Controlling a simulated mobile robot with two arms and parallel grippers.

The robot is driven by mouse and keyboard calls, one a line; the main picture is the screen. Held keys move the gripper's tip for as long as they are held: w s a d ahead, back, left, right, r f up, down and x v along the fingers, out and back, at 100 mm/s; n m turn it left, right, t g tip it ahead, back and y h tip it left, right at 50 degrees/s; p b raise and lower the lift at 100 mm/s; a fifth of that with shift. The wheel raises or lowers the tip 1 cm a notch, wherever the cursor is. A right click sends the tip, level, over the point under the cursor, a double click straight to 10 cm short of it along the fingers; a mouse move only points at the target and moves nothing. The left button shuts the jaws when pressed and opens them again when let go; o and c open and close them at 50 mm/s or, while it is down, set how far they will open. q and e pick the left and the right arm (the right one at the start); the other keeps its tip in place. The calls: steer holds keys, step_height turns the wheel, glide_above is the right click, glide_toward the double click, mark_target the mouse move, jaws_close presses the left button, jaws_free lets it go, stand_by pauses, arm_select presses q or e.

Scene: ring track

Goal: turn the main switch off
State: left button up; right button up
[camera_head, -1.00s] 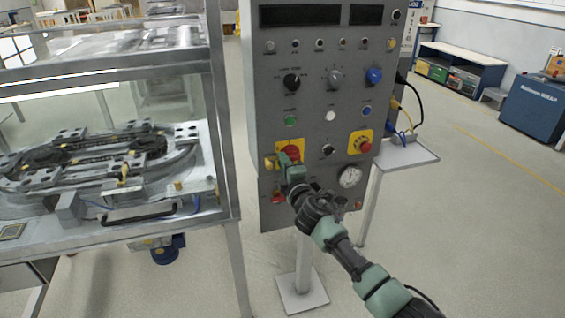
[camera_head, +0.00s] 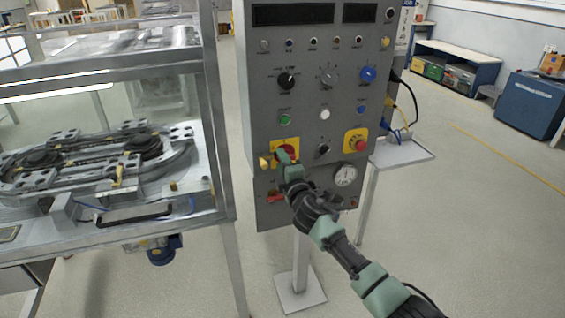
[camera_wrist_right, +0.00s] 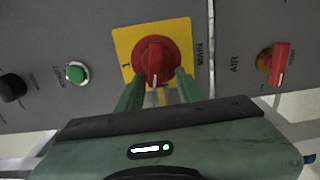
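The main switch (camera_head: 287,149) is a red rotary knob on a yellow plate on the grey control panel. In the right wrist view the knob (camera_wrist_right: 155,58) shows from close up, with "MAIN" printed beside its plate and an "I" at the plate's left. Its raised grip carries a white mark at the end towards my gripper. My right gripper (camera_head: 283,158) is in front of the switch and covers part of it in the head view. In the wrist view its two fingers (camera_wrist_right: 158,88) stand apart at either side of the grip; contact is not clear. My left gripper is not in view.
A red air switch (camera_wrist_right: 279,64) and a green button (camera_wrist_right: 77,73) flank the main switch in the wrist view. A red emergency button (camera_head: 360,145) and a gauge (camera_head: 345,175) are to the right. The glazed ring-track cell (camera_head: 226,190) stands close at left.

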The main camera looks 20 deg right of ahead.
steer(key=shift+a, duration=0.1)
steer(key=s, duration=0.7)
steer(key=shift+s, duration=0.4)
steer(key=shift+f, duration=0.1)
